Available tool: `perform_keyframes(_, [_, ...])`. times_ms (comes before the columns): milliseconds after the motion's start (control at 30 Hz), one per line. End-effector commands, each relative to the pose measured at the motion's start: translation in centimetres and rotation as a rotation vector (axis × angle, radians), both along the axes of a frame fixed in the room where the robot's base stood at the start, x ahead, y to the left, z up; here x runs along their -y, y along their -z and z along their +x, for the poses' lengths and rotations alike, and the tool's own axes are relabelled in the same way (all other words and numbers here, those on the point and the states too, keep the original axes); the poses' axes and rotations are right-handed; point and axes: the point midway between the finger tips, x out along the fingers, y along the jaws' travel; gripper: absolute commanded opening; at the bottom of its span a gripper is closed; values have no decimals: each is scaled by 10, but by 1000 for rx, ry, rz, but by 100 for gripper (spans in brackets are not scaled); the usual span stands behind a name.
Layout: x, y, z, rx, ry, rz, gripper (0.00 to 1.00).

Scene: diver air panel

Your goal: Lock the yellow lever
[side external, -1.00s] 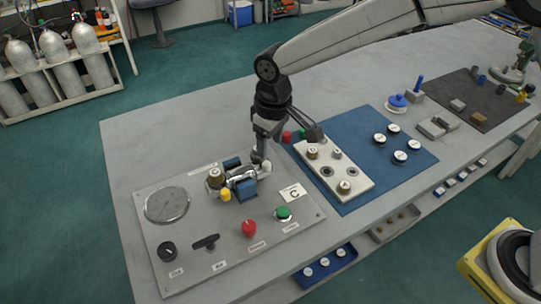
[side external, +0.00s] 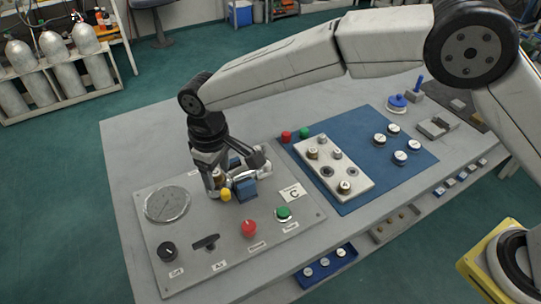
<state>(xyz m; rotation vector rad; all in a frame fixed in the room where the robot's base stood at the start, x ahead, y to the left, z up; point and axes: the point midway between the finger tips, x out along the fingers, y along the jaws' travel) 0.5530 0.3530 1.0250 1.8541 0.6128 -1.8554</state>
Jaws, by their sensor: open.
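The yellow lever (side external: 225,195) shows as a yellow knob at the front of the valve fitting on the grey panel (side external: 190,260). Blue blocks (side external: 245,189) hold the silver fitting beside it. My gripper (side external: 238,180) is open and points down over the fitting, just behind the yellow lever. One finger is near the brass end at the left, the other reaches out to the right. I cannot tell whether a finger touches the fitting. My gripper hides much of the fitting and the rear blue block.
A blue mat (side external: 357,195) with a white fitting plate (side external: 334,168) lies to the right.

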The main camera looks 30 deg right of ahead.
Motion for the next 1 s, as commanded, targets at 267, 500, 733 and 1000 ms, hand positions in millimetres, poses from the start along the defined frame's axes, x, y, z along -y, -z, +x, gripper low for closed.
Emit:
perform_keyframes(267, [0,33,0,-2,0,-1,67])
perform_keyframes(500, [0,58,0,0,1,0,67])
perform_keyframes(733, [0,67,0,1,1,1,67])
perform_keyframes(1000, [0,67,0,1,1,1,54])
